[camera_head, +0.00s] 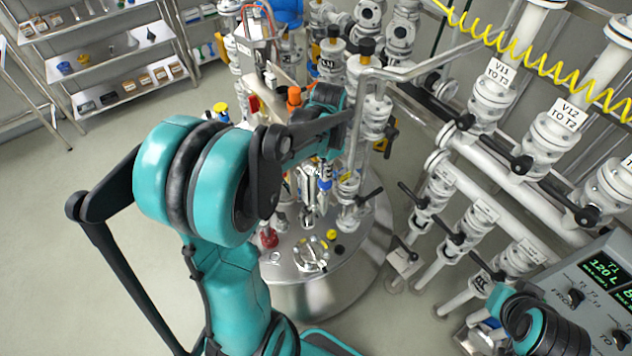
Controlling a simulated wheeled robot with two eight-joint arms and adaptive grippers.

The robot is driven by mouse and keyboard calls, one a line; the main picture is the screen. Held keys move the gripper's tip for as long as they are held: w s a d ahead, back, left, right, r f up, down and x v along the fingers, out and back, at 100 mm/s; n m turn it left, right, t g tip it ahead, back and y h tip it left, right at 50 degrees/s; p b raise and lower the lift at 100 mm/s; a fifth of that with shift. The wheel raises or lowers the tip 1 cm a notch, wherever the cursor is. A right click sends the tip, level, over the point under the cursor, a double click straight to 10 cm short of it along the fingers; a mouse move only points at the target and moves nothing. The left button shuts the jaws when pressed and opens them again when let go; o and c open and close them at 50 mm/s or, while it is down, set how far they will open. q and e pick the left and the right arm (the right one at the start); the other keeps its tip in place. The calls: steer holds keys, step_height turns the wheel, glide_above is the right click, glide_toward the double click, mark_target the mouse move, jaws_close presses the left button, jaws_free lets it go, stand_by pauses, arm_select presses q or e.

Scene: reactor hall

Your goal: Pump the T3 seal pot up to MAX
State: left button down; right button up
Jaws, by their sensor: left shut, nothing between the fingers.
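The steel reactor vessel (325,285) stands in the middle, with a crowded lid of valves and fittings. My left gripper (343,128) is over the lid, among the upright pipes, partly hidden by my own teal arm. It is shut and empty. I cannot tell whether it touches anything. The T3 seal pot, its pump and its MAX mark cannot be made out; my left arm covers part of the lid. My right gripper is not in view; only a piece of that arm shows at the lower right.
A control panel (585,285) with green digits reading 120 L is at the lower right. A metal rail (425,68) crosses near the gripper. Shelves (105,62) stand back left; left floor is clear.

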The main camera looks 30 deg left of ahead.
arm_select(q)
steer(key=shift+f, duration=0.15)
steer(key=shift+f+b, duration=1.75)
steer(key=shift+f, duration=0.1)
steer(key=shift+r, duration=0.1)
steer(key=shift+r+p, duration=1.4)
steer(key=shift+r, duration=0.55)
steer(key=shift+f, duration=0.1)
steer(key=shift+f+b, duration=1.9)
steer(key=shift+f, duration=0.2)
steer(key=shift+r+p, duration=1.6)
steer(key=shift+r, duration=0.65)
